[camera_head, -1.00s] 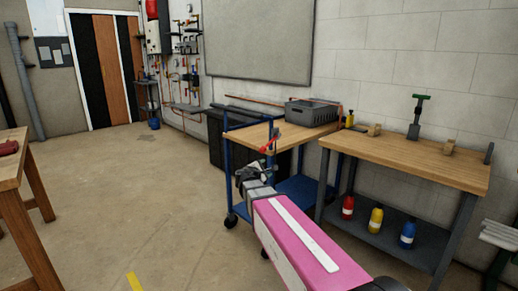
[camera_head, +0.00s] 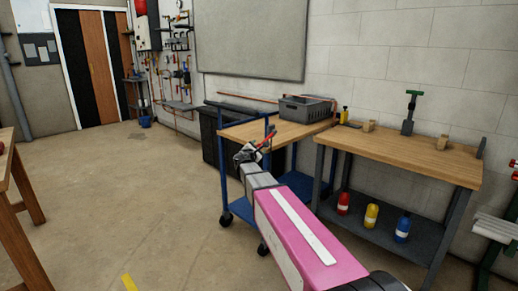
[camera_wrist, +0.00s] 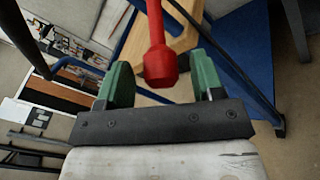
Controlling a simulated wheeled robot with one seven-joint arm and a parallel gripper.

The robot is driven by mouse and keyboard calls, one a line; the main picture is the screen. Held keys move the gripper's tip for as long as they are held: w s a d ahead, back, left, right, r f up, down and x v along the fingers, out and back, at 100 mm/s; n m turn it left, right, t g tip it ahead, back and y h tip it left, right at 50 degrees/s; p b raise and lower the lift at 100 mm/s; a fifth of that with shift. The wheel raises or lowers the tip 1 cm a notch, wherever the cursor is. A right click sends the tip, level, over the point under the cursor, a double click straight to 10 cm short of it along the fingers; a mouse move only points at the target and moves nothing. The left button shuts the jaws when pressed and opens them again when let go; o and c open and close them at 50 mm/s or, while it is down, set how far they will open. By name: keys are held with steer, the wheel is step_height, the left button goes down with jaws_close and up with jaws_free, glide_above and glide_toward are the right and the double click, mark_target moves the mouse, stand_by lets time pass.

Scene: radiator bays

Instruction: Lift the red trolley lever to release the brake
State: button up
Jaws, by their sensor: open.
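The red lever (camera_head: 266,141) is at the near end of the blue-framed trolley (camera_head: 224,165), which has a wooden top. My gripper (camera_head: 247,153) is at this end of the trolley, close to the lever, and partly hides the area around it. In the wrist view the thick red lever end (camera_wrist: 160,66) lies between the two green fingers of my open gripper (camera_wrist: 163,80). Gaps show on both sides of the lever. The trolley's wooden top and blue lower shelf (camera_wrist: 237,50) show behind it.
A grey crate (camera_head: 305,109) stands on the trolley's far part. A wooden workbench (camera_head: 410,155) stands to the right, with bottles on its lower shelf. Another wooden table (camera_head: 28,195) is at the left edge. The floor (camera_head: 120,190) between is clear.

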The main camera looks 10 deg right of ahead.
steer(key=shift+x, duration=1.05)
jaws_close()
